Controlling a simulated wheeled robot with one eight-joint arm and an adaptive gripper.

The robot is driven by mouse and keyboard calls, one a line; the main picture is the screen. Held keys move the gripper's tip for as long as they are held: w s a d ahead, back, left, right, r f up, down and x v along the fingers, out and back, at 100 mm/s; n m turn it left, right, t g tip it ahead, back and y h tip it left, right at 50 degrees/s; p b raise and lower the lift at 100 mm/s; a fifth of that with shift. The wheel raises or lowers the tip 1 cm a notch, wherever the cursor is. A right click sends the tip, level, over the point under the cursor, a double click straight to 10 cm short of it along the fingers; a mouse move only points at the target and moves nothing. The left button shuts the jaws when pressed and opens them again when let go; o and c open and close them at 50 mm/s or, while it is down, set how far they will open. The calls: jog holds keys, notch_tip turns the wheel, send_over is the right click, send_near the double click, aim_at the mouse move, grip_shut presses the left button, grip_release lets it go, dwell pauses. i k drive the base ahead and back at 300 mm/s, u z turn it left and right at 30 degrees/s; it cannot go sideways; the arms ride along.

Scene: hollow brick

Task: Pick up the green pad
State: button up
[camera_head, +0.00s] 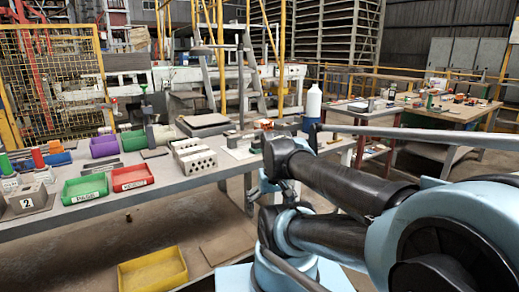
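I cannot make out a flat green pad for certain. The green items on the long grey workbench (190,186) are a green bin with a white label (85,189) at its front edge, a second green bin (133,141) farther back, and a green-topped cylinder (6,166) at the far left. A tool with a green top (144,88) stands upright behind the bins. My arm fills the lower right, in front of the bench's right end. My gripper does not show.
A red bin (131,178), a purple bin (103,146) and a hollow brick (195,160) stand on the bench. A yellow bin (153,271) lies on the floor. A wooden table (450,110) with small items is behind right.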

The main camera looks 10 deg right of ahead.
aim_at(255, 148)
jog(key=u, duration=0.4)
jog(key=k, duration=1.3)
jog(key=z, duration=0.3)
jog(key=i, duration=1)
jog(key=u, duration=0.05)
